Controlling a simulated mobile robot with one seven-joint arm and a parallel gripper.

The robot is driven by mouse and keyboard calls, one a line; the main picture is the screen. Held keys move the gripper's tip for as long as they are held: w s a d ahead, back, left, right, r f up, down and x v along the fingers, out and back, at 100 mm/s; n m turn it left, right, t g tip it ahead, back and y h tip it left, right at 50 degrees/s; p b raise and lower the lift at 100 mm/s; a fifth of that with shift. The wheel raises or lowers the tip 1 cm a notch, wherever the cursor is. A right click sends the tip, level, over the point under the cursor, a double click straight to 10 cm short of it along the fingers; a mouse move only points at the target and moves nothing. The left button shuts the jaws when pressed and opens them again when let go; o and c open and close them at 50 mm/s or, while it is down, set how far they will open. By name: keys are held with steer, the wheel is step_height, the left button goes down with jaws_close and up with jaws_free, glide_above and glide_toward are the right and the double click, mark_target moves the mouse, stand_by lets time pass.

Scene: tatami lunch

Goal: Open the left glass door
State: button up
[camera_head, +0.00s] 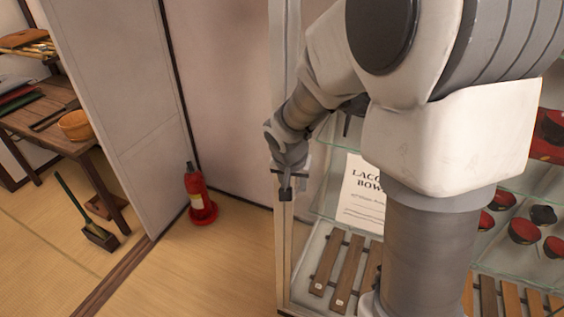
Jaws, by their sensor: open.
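The glass display case (284,245) stands in the middle and right of the view, its pale upright frame at its left edge. The left glass door is hard to make out, as its pane is clear and my arm covers much of the front. I cannot tell whether it is ajar. My gripper (286,187) is open at the pale left upright, pointing down, with dark fingertips close to it. I cannot tell whether it touches the frame or a handle. No handle shows clearly.
Inside the case are a printed sign (360,195), wooden slats (326,262) and red-black bowls (523,229). A red fire extinguisher (197,195) stands by the wall at left. A wooden table (45,120) is far left.

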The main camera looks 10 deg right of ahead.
steer(key=shift+w+f, duration=0.1)
steer(key=shift+f, duration=0.2)
jaws_close()
stand_by(1.3)
